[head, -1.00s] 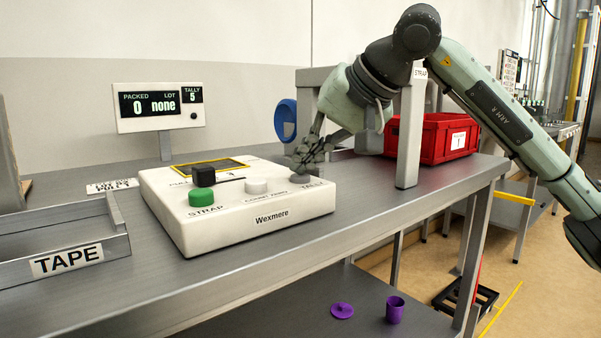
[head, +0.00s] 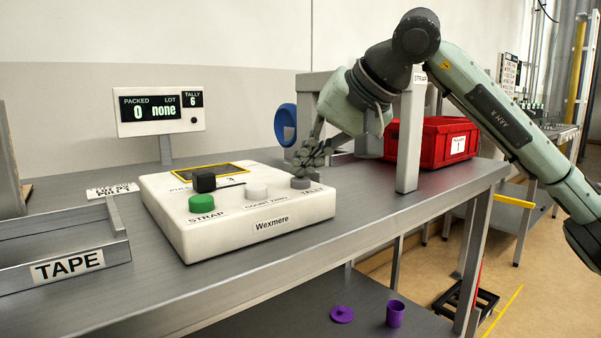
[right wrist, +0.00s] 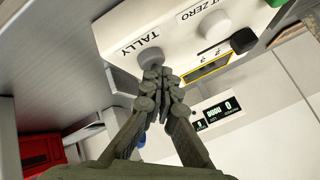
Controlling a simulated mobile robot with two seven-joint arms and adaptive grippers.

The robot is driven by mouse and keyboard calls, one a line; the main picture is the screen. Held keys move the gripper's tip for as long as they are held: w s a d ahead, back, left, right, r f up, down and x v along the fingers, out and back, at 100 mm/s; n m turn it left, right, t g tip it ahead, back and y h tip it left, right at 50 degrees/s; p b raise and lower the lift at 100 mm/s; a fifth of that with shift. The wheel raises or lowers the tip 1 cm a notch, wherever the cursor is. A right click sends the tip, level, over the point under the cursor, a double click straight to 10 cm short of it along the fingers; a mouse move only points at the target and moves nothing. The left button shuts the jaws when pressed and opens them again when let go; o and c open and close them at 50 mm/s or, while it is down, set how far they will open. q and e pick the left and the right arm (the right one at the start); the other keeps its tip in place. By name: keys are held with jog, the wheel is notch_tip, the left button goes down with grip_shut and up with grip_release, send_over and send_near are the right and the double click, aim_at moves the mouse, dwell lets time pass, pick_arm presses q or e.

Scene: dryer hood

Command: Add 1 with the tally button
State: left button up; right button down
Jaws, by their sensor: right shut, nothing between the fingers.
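The grey tally button (head: 300,183) is at the right end of the white Wexmere panel (head: 300,204). It also shows in the right wrist view (right wrist: 149,58), beside the word TALLY. My right gripper (head: 306,166) is shut and empty, its fingertips just above and behind the button in the head view. In the right wrist view the fingertips (right wrist: 157,72) overlap the button's edge; a small gap seems to show in the head view. My left gripper is not in view.
The panel also carries a green strap button (head: 202,203), a white count-zero button (head: 256,190) and a black slider knob (head: 204,180). A grey strap frame (head: 408,140) and a red crate (head: 430,143) stand to the right. A tape tray (head: 95,262) is at left.

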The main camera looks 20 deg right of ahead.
aim_at(305, 179)
jog(key=shift+r+p, duration=0.4)
jog(key=shift+r, duration=0.35)
notch_tip(305, 179, up, 5)
jog(key=p, duration=0.4)
dwell(0.6)
